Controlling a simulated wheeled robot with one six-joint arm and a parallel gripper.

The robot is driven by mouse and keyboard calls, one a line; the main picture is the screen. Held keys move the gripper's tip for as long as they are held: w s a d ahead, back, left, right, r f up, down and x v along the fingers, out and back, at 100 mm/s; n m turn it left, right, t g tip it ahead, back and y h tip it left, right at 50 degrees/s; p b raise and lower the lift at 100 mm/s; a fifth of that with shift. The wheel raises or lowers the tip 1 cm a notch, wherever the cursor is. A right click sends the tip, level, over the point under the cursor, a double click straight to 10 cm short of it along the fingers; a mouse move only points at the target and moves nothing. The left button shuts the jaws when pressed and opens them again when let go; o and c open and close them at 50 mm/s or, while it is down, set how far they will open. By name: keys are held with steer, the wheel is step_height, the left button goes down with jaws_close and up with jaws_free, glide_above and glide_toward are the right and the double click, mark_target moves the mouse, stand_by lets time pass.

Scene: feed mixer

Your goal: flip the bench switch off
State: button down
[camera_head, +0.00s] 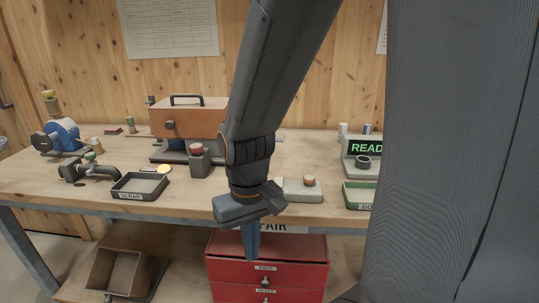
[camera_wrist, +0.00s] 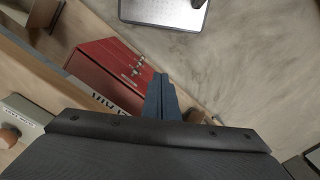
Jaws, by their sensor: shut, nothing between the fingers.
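My gripper (camera_head: 251,248) points down in front of the workbench's front edge, before the red drawer cabinet. Its blue-grey fingers also show in the wrist view (camera_wrist: 161,92), closed together with nothing between them. A pale grey box with a round brown knob (camera_head: 302,188) sits on the bench just right of my wrist; it may be the switch, but I cannot be sure. In the wrist view a pale labelled box (camera_wrist: 26,112) shows at the left edge, its label unreadable. My fingers are apart from it and lower.
The red drawer cabinet (camera_head: 267,273) stands under the bench (camera_head: 110,200), close behind my fingers. Floor (camera_wrist: 245,60) is open before the bench.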

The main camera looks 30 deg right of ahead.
steer(key=shift+w+d, duration=0.2)
steer(key=shift+w, duration=0.05)
step_height(320, 180, up, 21)
steer(key=n+t+p, duration=0.1)
steer(key=n+p, duration=0.6)
steer(key=n, duration=0.4)
glide_above(279, 182)
steer(key=shift+w+a+r+h, duration=0.2)
steer(key=shift+a+h, duration=0.25)
steer(key=shift+h, duration=0.05)
steer(key=f, duration=0.4)
steer(key=w+f+p, duration=0.1)
steer(key=f, duration=0.4)
steer(key=d+f+p, duration=0.1)
steer(key=f, duration=0.4)
steer(key=shift+w, duration=0.3)
